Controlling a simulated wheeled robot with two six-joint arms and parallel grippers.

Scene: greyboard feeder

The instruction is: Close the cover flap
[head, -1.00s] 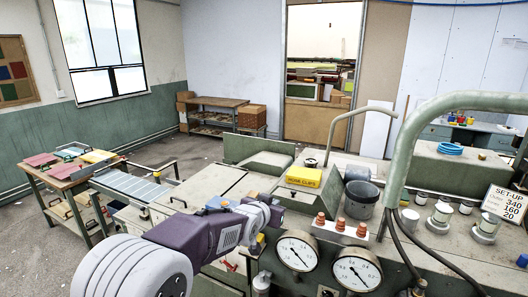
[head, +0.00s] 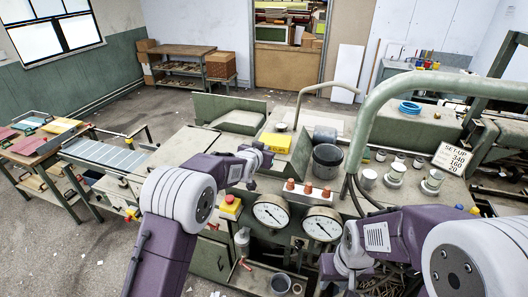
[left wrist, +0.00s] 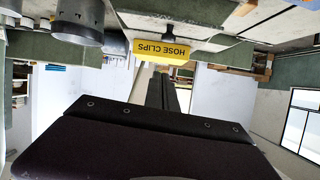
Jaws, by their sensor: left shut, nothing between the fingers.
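A green panel (head: 229,108) stands upright behind a low, grey-topped housing (head: 238,122) on the machine; it looks like the raised cover flap. My left gripper (head: 262,157) is at the end of the left arm, over the machine top, nearer to me than the panel and apart from it. It is shut and empty; its dark fingers also show in the left wrist view (left wrist: 163,92).
A yellow hose clips box (head: 275,142) stands beside my left gripper, with a dark bucket (head: 327,162) right of it. Two gauges (head: 271,212) and a red button on a yellow box (head: 230,207) are in front. A curved green pipe (head: 375,110) rises at the right.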

